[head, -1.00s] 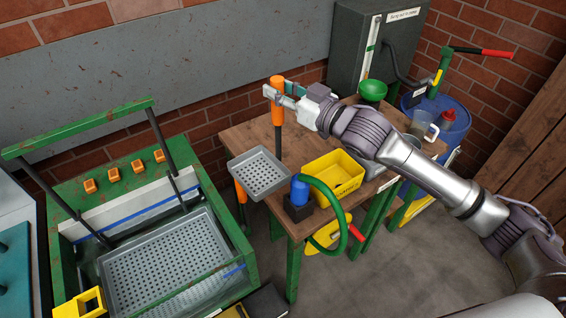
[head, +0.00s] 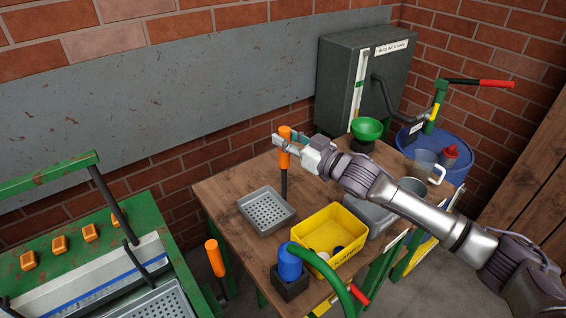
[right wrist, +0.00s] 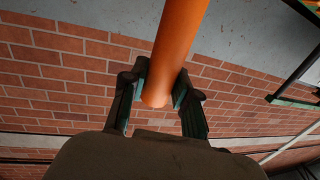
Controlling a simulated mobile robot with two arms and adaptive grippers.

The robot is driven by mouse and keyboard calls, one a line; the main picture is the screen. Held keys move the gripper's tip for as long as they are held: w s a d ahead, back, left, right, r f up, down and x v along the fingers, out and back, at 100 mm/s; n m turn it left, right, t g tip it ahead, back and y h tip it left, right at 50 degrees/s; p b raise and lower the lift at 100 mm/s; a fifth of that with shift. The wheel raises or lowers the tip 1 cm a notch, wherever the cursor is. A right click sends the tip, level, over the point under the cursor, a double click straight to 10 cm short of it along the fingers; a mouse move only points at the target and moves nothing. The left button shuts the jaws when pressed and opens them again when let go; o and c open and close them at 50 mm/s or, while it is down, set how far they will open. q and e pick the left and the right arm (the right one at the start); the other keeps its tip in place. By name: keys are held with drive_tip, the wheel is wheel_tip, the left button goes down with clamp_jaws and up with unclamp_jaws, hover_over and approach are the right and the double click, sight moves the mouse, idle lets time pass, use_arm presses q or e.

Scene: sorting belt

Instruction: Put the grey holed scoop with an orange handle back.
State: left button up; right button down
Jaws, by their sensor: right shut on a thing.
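The grey holed scoop (head: 267,211) has a dark upright shaft and an orange handle (head: 284,155). My right gripper (head: 281,141) is shut on the handle near its top. In the right wrist view, the handle (right wrist: 178,45) sits between the two fingers of the gripper (right wrist: 158,92). The scoop's pan is level over the left part of the wooden table top (head: 232,190). I cannot tell whether it touches the wood. My left gripper is not in view.
A yellow bin (head: 328,235) with small items stands right of the pan. A blue-topped device (head: 289,262) with a green hose stands in front. A green funnel (head: 366,129), clear jug (head: 424,163) and grey box (head: 372,212) are farther right. Another orange handle (head: 214,258) stands by the green washing station (head: 150,225).

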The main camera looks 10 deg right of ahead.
sight(289, 155)
drive_tip(key=shift+f, duration=0.3)
wheel_tip(289, 155, down, 3)
drive_tip(key=shift+r, duration=0.1)
drive_tip(key=shift+f, duration=0.45)
drive_tip(key=shift+w, duration=0.1)
drive_tip(key=c, duration=0.9)
unclamp_jaws()
drive_tip(key=shift+f, duration=0.15)
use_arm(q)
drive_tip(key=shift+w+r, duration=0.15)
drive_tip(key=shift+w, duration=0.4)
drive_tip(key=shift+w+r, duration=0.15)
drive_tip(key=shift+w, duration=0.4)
use_arm(e)
drive_tip(key=shift+o, duration=0.2)
